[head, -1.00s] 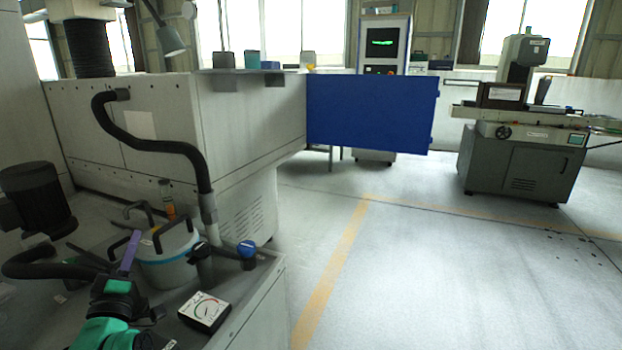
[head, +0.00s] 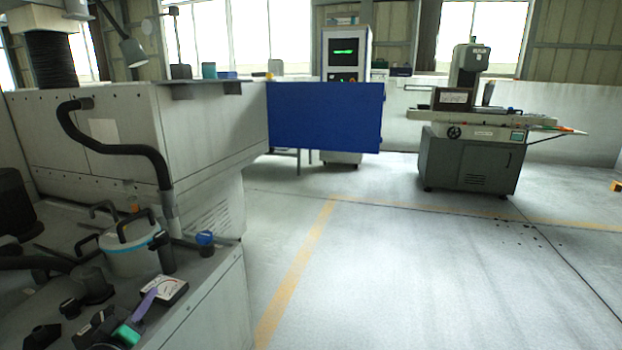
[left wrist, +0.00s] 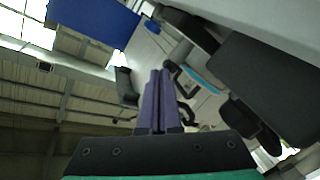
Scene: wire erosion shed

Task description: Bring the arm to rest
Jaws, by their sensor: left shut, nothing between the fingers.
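My left gripper (head: 154,292) is low at the lower left of the head view, over the grey bench top. Its purple fingers lie together, and nothing is between them. In the left wrist view the two fingers (left wrist: 157,98) run side by side, touching along their length. A white dial meter (head: 174,286) lies on the bench just beside and partly behind the fingers. My right gripper is not in view.
A white bucket (head: 128,262) with a blue band and dark handles stands behind the left gripper. A blue-capped fitting (head: 205,240) sits near the bench's right edge. A black hose (head: 140,150) hangs above. The floor (head: 400,270) to the right is clear.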

